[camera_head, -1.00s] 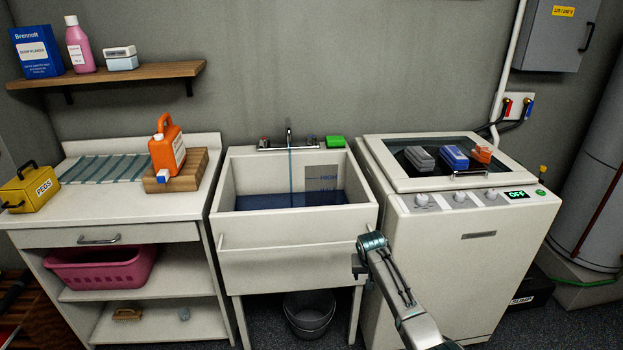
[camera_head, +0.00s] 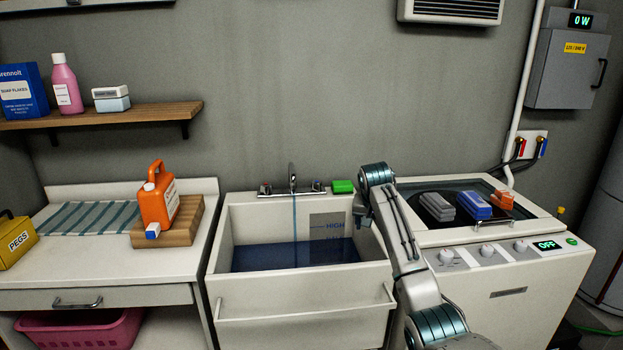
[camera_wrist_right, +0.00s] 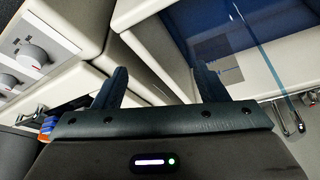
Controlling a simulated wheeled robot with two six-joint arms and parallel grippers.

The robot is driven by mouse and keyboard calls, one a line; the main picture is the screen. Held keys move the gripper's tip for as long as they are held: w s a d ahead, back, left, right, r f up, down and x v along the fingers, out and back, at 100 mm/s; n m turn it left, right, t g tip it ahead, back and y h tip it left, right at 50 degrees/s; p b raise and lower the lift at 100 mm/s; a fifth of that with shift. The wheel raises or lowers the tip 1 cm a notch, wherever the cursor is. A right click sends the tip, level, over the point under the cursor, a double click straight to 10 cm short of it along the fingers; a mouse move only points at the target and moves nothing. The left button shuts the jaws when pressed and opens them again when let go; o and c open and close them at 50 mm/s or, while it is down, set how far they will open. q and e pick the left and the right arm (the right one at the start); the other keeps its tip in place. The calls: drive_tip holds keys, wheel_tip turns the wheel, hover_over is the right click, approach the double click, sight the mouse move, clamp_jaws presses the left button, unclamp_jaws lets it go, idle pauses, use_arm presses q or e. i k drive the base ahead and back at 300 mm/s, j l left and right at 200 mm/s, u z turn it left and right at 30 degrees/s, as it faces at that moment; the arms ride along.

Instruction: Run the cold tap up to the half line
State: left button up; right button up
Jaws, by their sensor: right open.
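The white sink (camera_head: 305,305) holds dark blue water (camera_head: 290,257). A thin stream (camera_head: 295,220) falls from the tap spout (camera_head: 292,178) into it. The left tap handle (camera_head: 265,189) looks reddish, the right one (camera_head: 318,186) bluish. A grey level plate (camera_head: 324,224) on the back wall has a HIGH line; faint lettering lower down sits near the waterline. My right gripper (camera_head: 362,212) is by the sink's right rim, apart from the taps. In the wrist view its fingers (camera_wrist_right: 159,88) are spread and empty; the stream (camera_wrist_right: 262,50) and taps (camera_wrist_right: 288,115) show at right. My left gripper is out of view.
A green block (camera_head: 342,186) sits on the back ledge right of the taps. The washer (camera_head: 520,290) with three boxes stands at right, reading OFF. Space over the sink is clear.

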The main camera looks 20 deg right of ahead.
sight(317, 185)
drive_tip(key=i, duration=1.55)
